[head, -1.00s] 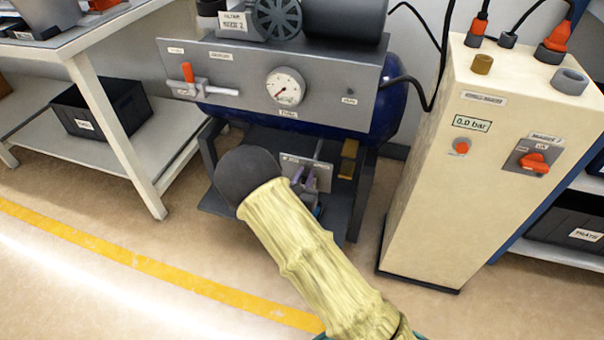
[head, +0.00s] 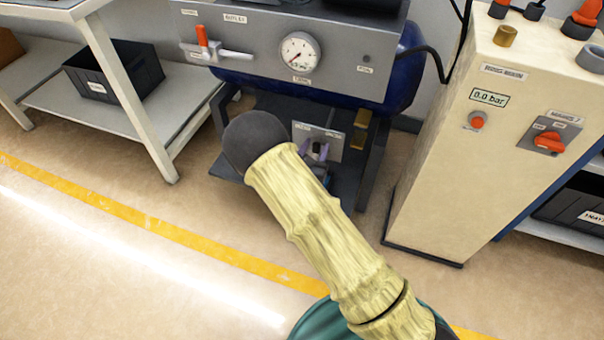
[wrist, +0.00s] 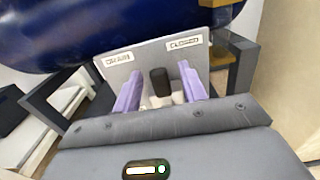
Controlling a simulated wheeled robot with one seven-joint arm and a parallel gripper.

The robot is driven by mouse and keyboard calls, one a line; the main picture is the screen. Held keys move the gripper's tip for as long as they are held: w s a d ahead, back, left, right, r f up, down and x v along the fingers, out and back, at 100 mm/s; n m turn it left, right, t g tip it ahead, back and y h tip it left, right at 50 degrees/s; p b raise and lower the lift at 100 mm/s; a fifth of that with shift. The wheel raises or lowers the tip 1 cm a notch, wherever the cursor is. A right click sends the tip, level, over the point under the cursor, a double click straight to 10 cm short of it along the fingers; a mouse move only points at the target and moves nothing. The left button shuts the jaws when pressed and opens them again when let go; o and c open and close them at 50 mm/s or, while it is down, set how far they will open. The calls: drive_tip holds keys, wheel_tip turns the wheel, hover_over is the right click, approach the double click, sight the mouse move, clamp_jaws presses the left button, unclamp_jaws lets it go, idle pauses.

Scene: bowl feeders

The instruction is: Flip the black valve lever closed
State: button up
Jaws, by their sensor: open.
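The black valve lever (wrist: 160,81) stands upright on a pale valve body in front of a grey plate (wrist: 124,66) with two small labels, whose text I cannot read. My gripper (wrist: 158,74) is open, with one purple finger on each side of the lever and visible gaps between. In the head view the plate (head: 332,141) is low under the compressor panel, and my gripper (head: 317,152) is in front of it. My forearm and wrist hide part of that area, and the lever is too small there to make out well.
Above is a grey panel (head: 345,62) with a gauge (head: 300,53) and a red-handled valve (head: 204,42). The blue tank (head: 405,70) is behind it. A beige cabinet (head: 450,170) stands close on the right, a white workbench (head: 125,85) on the left. The floor in front is clear.

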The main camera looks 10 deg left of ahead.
drive_tip(key=p+v, duration=0.5)
drive_tip(key=v, duration=1.1)
drive_tip(key=shift+d, duration=0.1)
